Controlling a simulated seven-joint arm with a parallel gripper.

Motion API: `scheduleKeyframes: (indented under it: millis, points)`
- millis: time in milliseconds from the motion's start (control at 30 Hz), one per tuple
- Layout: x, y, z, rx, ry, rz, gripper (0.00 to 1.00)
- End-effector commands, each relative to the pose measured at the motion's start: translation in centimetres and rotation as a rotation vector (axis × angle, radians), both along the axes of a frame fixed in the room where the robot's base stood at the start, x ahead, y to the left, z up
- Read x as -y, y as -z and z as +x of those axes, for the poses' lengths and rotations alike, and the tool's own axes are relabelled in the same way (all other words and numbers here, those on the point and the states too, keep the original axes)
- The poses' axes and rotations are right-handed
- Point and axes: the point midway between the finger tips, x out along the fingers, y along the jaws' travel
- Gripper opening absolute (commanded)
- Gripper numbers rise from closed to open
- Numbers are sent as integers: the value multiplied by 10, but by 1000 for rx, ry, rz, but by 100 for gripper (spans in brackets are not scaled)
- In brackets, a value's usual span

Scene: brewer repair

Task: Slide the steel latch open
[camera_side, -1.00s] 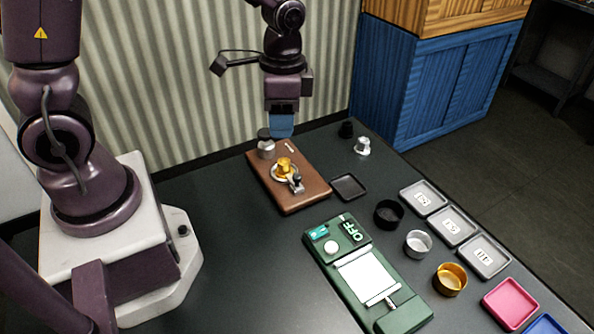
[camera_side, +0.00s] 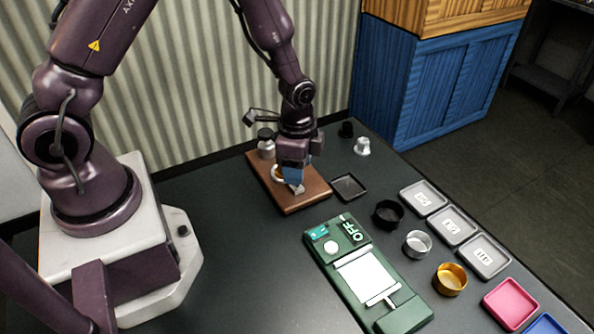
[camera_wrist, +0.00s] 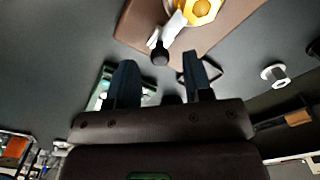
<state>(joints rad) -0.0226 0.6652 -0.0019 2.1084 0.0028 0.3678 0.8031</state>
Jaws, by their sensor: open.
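A brown wooden board (camera_side: 306,203) carries a round brass part, which shows yellow in the wrist view (camera_wrist: 202,8). The steel latch, a pale bar with a dark round knob (camera_wrist: 160,55), lies beside the brass part. In the side view the latch (camera_side: 298,189) is mostly hidden by my gripper (camera_side: 292,181), which is low over the board. In the wrist view my gripper (camera_wrist: 159,62) is open and empty, its two dark fingers apart. The knob appears between the fingertip directions; I cannot tell whether the fingers are level with it.
A grey jar (camera_side: 266,145) stands at the board's far left corner. An empty dark tray (camera_side: 349,187) lies to the right. A green unit (camera_side: 333,270) marked OFF is in front. Black, silver and gold cups (camera_side: 449,280) and labelled trays (camera_side: 488,262) are farther right.

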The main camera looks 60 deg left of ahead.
Motion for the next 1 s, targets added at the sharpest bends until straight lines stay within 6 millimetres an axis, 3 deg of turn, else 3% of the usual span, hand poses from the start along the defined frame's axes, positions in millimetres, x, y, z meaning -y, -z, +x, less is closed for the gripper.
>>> scheduleKeyframes:
  millis: [200,467,700,867,1000]
  points:
    - [0,17,0,-1,0,0,46]
    - [0,18,0,0,0,0,46]
    - [0,17,0,0,0,0,0]
    - [2,17,0,0,1,0,0]
    - [18,17,0,0,6,0,0]
